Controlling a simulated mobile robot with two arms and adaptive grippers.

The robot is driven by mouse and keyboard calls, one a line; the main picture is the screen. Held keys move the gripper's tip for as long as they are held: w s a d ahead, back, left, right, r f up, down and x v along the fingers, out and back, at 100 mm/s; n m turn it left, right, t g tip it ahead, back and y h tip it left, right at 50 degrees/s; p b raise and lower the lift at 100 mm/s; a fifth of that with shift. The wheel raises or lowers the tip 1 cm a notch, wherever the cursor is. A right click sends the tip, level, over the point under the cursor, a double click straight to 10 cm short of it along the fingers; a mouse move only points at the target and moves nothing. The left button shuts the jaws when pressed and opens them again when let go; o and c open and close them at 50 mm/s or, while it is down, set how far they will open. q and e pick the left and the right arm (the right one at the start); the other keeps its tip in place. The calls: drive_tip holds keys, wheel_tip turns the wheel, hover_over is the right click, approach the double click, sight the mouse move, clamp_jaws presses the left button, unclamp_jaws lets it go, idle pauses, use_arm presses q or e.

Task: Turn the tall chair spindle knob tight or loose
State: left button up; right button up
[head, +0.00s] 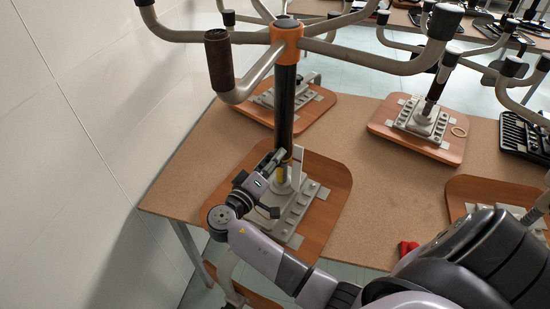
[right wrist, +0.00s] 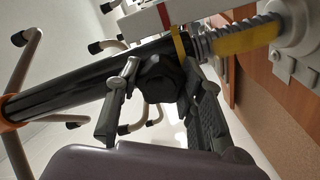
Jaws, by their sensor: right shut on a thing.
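The tall chair spindle (head: 284,105) is a black upright tube with an orange collar (head: 287,34) and curved grey legs at its top. It stands on an upturned wooden seat (head: 325,180). In the right wrist view the spindle (right wrist: 75,83) runs slantwise, with a yellow part (right wrist: 235,40) near its seat end. The black knob (right wrist: 160,76) sits on the spindle's side, between the fingers of my right gripper (right wrist: 155,100). My right gripper (head: 268,170) reaches the spindle's lower part from the left front and is shut on the knob. The head view hides the knob. My left gripper is out of view.
The seat lies near the left end of a brown table (head: 390,200). A pale wall (head: 80,130) stands close on the left. Other upturned chairs (head: 420,120) stand behind and to the right. A small red thing (head: 408,248) lies at the table's front edge.

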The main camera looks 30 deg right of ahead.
clamp_jaws()
drive_tip(key=shift+f, duration=0.15)
drive_tip(key=m+b, duration=0.4)
drive_tip(key=b, duration=0.4)
drive_tip(key=shift+f+m, duration=0.15)
drive_tip(key=shift+m, duration=0.25)
drive_tip(key=m+b, duration=0.2)
drive_tip(key=b, duration=0.2)
drive_tip(key=shift+b, duration=0.35)
drive_tip(key=shift+m+b, duration=0.5)
drive_tip(key=shift+m, duration=0.1)
drive_tip(key=shift+r, duration=0.2)
